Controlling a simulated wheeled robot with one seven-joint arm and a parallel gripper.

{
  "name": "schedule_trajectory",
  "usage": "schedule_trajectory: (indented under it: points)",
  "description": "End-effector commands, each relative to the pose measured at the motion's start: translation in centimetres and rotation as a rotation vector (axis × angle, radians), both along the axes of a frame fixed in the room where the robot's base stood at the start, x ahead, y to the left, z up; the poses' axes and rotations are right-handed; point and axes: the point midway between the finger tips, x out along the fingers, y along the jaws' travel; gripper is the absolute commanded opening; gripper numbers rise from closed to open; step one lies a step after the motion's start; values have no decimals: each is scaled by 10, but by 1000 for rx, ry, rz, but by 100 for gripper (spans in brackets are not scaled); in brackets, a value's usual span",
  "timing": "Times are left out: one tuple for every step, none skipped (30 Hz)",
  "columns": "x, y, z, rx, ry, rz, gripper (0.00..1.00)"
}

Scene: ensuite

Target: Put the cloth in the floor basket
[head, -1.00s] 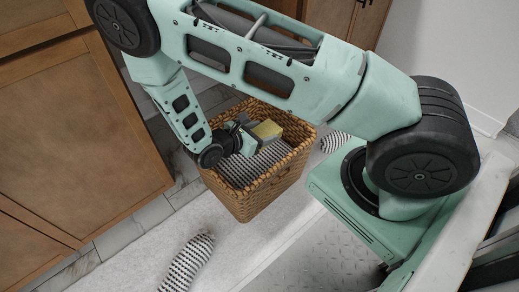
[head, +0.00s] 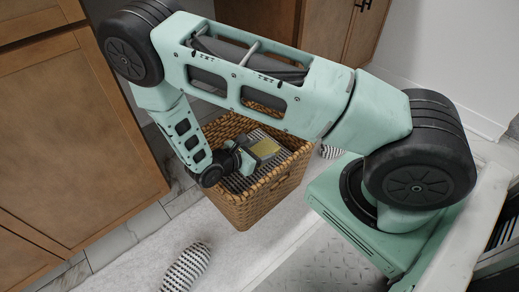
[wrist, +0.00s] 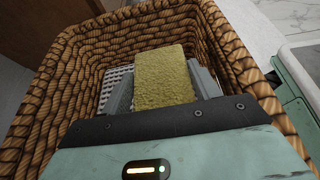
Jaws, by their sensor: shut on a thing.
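The cloth (head: 266,149) is a folded, yellow-olive, rough-textured block. My gripper (head: 258,150) is shut on it, with a grey finger on either side, as the wrist view shows for the cloth (wrist: 165,77) and the gripper (wrist: 164,88). The floor basket (head: 250,212) is brown woven wicker, open at the top, and stands upright on the floor. In the wrist view the basket's wall (wrist: 55,105) surrounds the held cloth on the left, back and right. The cloth is within the basket's opening. Whether its underside touches anything is hidden.
A black-and-white patterned fabric (head: 236,183) lies in the basket. One patterned slipper (head: 187,268) lies on the pale mat in front, another (head: 330,152) right of the basket. A wooden cabinet (head: 75,130) stands close on the left. The mat in front is mostly clear.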

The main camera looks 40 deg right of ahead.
Motion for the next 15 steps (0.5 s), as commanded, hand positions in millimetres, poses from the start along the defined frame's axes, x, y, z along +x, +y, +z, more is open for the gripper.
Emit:
schedule_trajectory:
  points:
    - [0,0,-2,0,0,0,39]
    - [0,0,-3,0,0,0,39]
    - [0,0,-4,0,0,0,39]
    - [0,0,-5,0,0,0,39]
    - [0,0,-5,0,0,0,39]
    - [0,0,-4,0,0,0,39]
    - [0,0,-4,0,0,0,39]
    - [0,0,-4,0,0,0,70]
    - [0,0,-4,0,0,0,81]
    - [0,0,-4,0,0,0,83]
    - [0,0,-4,0,-1,0,83]
    - [0,0,-4,0,0,0,83]
    - [0,0,-4,0,0,0,83]
    - [0,0,-4,0,0,0,83]
    - [0,0,-4,0,0,0,83]
